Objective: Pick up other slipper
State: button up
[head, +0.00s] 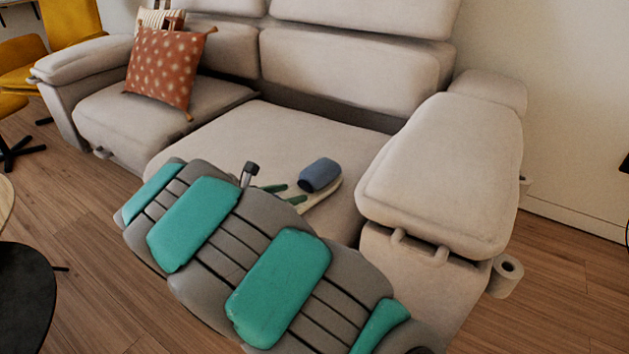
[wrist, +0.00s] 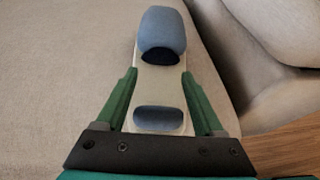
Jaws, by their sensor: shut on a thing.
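The slipper (head: 320,174) has a blue-grey toe cover and a pale sole with a grey-blue patch at the heel. It is at the right part of the sofa seat (head: 250,135), near the right armrest. My gripper (head: 288,192) is shut on the slipper, its green fingers along both sides of the sole. In the wrist view the slipper (wrist: 162,30) points away from my gripper (wrist: 159,78), toe cover at the far end. I cannot tell whether the sole touches the seat. No second slipper shows.
The right armrest (head: 440,170) stands close beside the slipper. An orange dotted cushion (head: 165,68) leans at the sofa's left end. A dark round table (head: 22,300) is at the lower left. Wood floor lies in front.

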jog(key=c, duration=0.6)
jog(key=shift+r, duration=0.1)
